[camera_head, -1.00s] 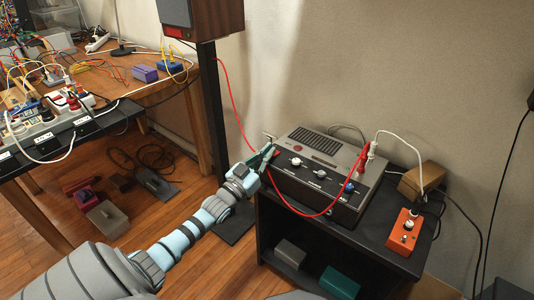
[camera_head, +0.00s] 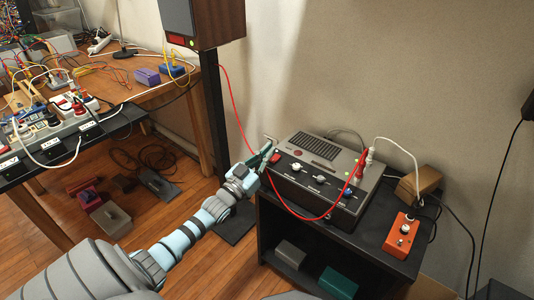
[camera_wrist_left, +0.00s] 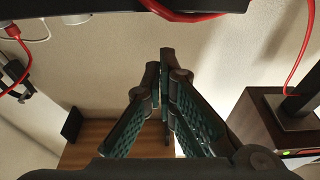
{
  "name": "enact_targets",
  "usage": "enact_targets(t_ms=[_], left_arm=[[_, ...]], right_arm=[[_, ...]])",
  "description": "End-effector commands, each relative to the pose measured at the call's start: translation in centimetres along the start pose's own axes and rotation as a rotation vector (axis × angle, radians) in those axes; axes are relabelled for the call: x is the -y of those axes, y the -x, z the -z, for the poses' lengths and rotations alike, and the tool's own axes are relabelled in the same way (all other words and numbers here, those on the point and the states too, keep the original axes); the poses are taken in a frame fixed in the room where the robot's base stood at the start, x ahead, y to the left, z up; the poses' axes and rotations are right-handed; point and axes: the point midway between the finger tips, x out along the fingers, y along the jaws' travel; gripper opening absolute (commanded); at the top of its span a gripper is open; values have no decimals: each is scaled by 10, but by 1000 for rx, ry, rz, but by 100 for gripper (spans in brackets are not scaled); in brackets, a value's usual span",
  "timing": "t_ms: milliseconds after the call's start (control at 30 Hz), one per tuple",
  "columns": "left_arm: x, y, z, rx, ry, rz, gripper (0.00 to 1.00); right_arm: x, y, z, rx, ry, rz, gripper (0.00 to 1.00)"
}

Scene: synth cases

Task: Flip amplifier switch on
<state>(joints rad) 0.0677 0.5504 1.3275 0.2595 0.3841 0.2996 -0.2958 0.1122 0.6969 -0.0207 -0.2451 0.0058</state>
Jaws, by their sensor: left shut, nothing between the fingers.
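The amplifier (camera_head: 348,165) is a grey and black box with a vented top, on a black stand. Its sloping front has several knobs, and a small red part (camera_head: 275,157) shows at the front's left end, close to my fingertips. I cannot tell clearly whether this is the switch or which way it is set. My left gripper (camera_head: 266,152) is at the amplifier's left front corner, shut and empty. In the left wrist view its dark green fingers (camera_wrist_left: 163,75) meet at the tips. Whether they touch the amplifier is unclear. My right gripper is out of view.
A red cable (camera_head: 317,216) loops across the amplifier's front. An orange box (camera_head: 402,236) sits on the black stand (camera_head: 377,250) at the right. A speaker (camera_head: 215,22) stands behind my left arm. A cluttered wooden bench (camera_head: 140,92) is at the left.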

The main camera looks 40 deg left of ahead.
Motion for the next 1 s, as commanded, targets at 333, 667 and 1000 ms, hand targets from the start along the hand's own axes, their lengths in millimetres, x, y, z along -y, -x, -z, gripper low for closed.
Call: enact_targets(t_ms=[333, 667, 1000], left_arm=[[-1, 72, -11, 2, 0, -1, 0], [0, 97, -18, -1, 1, -1, 0], [-1, 96, -18, -2, 1, -1, 0]], right_arm=[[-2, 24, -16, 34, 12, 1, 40], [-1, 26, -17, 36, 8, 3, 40], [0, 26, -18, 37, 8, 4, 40]])
